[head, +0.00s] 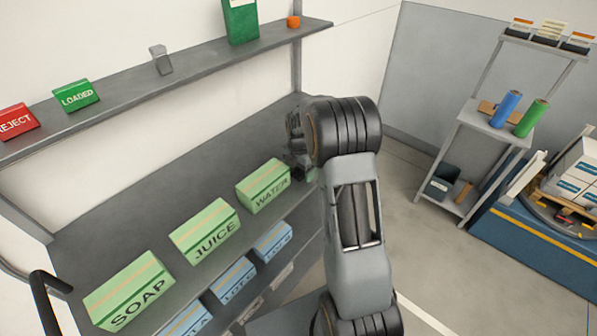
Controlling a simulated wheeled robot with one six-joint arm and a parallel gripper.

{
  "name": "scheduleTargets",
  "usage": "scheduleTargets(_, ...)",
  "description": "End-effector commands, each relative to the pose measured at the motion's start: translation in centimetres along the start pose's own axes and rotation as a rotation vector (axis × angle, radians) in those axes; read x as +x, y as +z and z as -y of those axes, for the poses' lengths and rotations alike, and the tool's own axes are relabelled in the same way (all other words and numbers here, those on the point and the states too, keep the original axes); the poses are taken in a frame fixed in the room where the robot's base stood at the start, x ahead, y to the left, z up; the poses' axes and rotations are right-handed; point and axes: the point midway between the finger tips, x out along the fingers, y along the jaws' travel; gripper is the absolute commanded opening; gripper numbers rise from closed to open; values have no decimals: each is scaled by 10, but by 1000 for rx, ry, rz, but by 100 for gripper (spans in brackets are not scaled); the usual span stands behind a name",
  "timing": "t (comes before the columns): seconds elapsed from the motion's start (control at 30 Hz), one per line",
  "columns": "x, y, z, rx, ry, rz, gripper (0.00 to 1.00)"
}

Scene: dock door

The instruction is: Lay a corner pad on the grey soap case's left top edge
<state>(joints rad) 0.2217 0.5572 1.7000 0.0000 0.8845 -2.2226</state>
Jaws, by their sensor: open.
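A green case marked SOAP (130,290) sits at the near left of the dark shelf. No grey case with a readable SOAP label shows. Part of a pale grey case (283,278) shows low down below the blue ones, its label too small to read. I cannot make out a corner pad for sure; a small brown piece (463,192) stands on the lower level of the right stand. My gripper (297,142) is over the far right of the dark shelf, beyond the green WATER case (264,184). It is open, partly hidden behind my wrist, with nothing seen in it.
A green JUICE case (205,230) stands between SOAP and WATER. Blue cases (235,277) line a lower level. An upper shelf (130,103) holds REJECT and LOADED signs. A stand (495,132) with blue and green rolls and a blue platform (530,240) are right. Floor between is clear.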

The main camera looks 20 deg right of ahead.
Motion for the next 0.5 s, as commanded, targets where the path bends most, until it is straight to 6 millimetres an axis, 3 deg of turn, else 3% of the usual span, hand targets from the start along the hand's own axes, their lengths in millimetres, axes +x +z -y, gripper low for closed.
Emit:
scheduleTargets(0.27, 4, 0, 0, 0, 0, 0, 83)
scheduleTargets(0.5, 3, 0, 0, 0, 0, 0, 62)
